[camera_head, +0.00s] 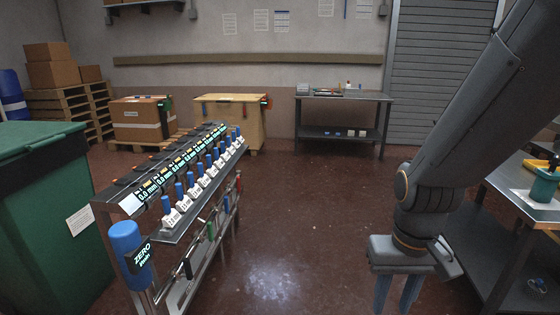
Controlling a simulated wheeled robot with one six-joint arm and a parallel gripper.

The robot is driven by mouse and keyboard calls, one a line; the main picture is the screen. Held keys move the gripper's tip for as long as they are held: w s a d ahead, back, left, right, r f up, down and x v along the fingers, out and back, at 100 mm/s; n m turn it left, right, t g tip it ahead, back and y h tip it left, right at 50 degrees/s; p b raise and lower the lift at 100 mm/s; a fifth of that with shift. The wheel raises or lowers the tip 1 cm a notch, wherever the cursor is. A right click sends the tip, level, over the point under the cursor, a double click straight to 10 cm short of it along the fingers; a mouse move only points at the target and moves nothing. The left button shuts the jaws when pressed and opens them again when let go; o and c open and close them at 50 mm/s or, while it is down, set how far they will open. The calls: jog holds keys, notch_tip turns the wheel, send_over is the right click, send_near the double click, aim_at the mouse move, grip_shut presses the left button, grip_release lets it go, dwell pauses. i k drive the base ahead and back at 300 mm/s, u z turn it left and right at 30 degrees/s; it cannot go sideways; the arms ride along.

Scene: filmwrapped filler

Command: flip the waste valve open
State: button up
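The metal filler bench (128,206) stands at the left, with a row of lit displays and a row of blue-capped items on white labelled bases along it. My gripper (397,296) points down at the lower right, over the floor and well to the right of the bench. Its two fingers are apart with nothing visible between them; their tips are near the picture's bottom edge.
A blue cylinder (126,243) with a ZERO label stands at the bench's near end. A green bin (45,220) is at far left. A metal table (510,195) is at right. Open floor (290,225) lies between bench and arm. A workbench (345,96) stands behind.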

aim_at(239, 183)
jog(key=u, duration=0.35)
jog(key=i, duration=1.95)
jog(key=u, duration=0.4)
jog(key=k, duration=0.65)
jog(key=z, duration=0.3)
jog(key=i, duration=1.05)
jog(key=u, duration=0.05)
